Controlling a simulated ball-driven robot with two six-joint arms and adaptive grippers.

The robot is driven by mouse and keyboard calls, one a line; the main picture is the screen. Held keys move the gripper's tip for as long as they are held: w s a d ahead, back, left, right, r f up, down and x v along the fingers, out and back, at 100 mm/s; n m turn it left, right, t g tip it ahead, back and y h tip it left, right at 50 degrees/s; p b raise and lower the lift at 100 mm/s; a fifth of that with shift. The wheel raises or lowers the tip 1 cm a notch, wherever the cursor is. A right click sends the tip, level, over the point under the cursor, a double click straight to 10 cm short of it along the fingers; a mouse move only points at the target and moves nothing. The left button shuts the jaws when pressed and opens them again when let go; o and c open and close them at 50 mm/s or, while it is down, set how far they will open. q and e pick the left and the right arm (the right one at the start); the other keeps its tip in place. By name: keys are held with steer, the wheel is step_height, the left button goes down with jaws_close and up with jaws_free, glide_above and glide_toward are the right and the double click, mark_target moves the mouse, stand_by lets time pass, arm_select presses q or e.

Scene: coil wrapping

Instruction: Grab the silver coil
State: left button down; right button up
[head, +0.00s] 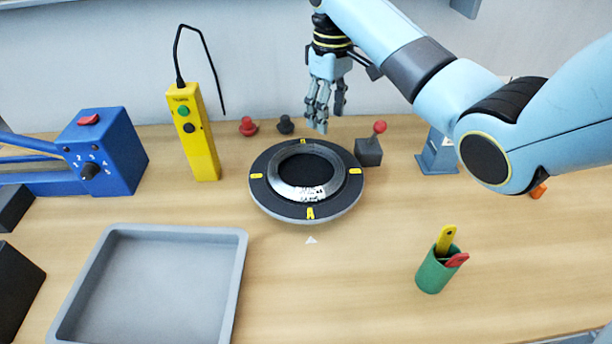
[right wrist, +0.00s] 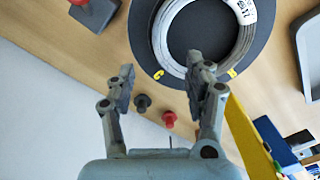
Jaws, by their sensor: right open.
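The silver coil (head: 318,191) lies flat on a round dark turntable (head: 262,199) with yellow marks. A white label is on the coil's front side. My right gripper (head: 321,122) hangs above the back of the turntable, pointing down, apart from the coil. In the right wrist view the gripper (right wrist: 166,90) is open and empty, with the coil (right wrist: 165,48) ahead of its fingertips. My left gripper is not in view.
A yellow pendant control (head: 195,140) stands left of the turntable, and a small dark box with a red-knobbed lever (head: 369,150) stands right. Red (head: 248,126) and black (head: 286,125) knobs sit behind. A grey tray (head: 240,262), blue machine (head: 115,150) and green cup (head: 434,275) are around. The front middle is clear.

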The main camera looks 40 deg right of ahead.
mark_target(326, 149)
step_height(326, 149, down, 9)
steer(key=shift+s+p, duration=0.15)
steer(key=shift+p, duration=0.2)
jaws_close()
stand_by(0.3)
steer(key=shift+r, duration=0.1)
